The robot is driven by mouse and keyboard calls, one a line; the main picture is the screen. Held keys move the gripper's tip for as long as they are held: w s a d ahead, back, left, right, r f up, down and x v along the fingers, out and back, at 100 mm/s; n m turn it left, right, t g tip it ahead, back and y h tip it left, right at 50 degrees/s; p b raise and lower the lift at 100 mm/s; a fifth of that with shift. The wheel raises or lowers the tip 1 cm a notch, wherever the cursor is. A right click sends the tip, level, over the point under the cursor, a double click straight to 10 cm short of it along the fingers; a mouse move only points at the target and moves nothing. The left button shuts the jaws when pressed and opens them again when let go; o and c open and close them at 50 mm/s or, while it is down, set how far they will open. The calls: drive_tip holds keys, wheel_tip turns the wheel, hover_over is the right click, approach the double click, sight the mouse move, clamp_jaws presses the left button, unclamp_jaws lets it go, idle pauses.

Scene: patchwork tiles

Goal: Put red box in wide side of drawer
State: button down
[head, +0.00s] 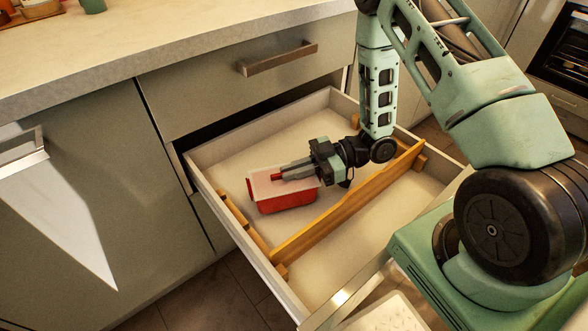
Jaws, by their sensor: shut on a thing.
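The red box (285,203) has a pale lid with a small red handle on top. It is inside the open drawer (216,184), on the cabinet side of the wooden divider (345,205); that compartment looks like the wider one. My gripper (279,176) reaches in from the right and is shut on the red handle of the box. The box looks level. It is at or just above the drawer floor; I cannot tell whether it touches. The far side of the box is hidden.
Wooden blocks (257,238) line the drawer's left wall. The compartment on the near side of the divider (385,215) looks empty. A closed drawer with a metal handle (278,60) and the countertop (150,40) are above the open drawer.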

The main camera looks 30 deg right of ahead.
drive_tip(key=shift+f+b, duration=0.35)
drive_tip(key=shift+f, duration=0.3)
drive_tip(key=c, duration=1.5)
unclamp_jaws()
drive_tip(key=shift+o, duration=0.2)
drive_tip(key=shift+r, duration=0.1)
wheel_tip(320, 180, up, 10)
drive_tip(key=p, duration=0.2)
drive_tip(key=shift+p, duration=0.4)
drive_tip(key=shift+w+a, duration=0.1)
